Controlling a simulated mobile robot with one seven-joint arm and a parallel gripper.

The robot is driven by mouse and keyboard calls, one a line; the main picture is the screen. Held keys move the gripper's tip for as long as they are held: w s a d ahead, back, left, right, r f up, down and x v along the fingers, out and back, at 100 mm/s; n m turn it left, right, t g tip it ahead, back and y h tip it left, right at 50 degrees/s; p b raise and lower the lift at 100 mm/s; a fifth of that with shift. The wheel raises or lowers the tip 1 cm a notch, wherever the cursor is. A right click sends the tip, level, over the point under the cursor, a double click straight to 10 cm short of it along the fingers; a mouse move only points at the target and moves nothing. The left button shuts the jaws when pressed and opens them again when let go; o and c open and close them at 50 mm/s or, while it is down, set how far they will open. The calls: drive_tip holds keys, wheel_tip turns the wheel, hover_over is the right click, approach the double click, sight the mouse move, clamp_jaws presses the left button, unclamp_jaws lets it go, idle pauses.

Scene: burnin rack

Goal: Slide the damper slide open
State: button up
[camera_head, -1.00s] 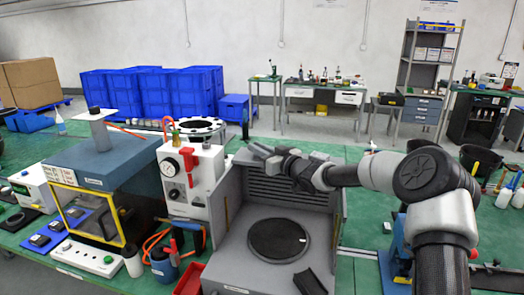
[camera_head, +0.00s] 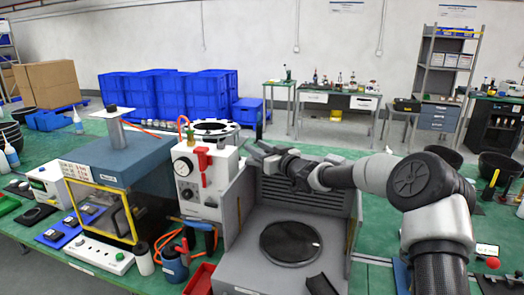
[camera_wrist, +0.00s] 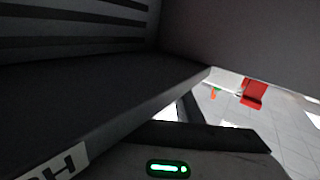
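The blue-grey oven-like box (camera_head: 122,158) with a yellow-framed window stands at the left in the head view. A short pale pipe (camera_head: 115,132) rises from its top, with a flat light plate (camera_head: 112,113) across it and a dark cap above. This plate looks like the damper slide, but I cannot be sure. My gripper (camera_head: 264,157) is well to the right of it, over the grey open-front booth, and touches neither pipe nor plate. Its fingers are too small to read there. The wrist view shows grey slatted surfaces and dark bars, with no slide visible.
The white gauge unit (camera_head: 200,183) with red parts stands between the box and the grey booth (camera_head: 232,210). A white power strip (camera_head: 101,254), bottles and a red tray (camera_head: 199,279) crowd the front. Blue crates (camera_head: 165,95) stand behind.

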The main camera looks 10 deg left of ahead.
drive_tip(key=b+v, duration=0.1)
drive_tip(key=v, duration=1.6)
drive_tip(key=shift+s, duration=0.15)
drive_tip(key=shift+d, duration=0.15)
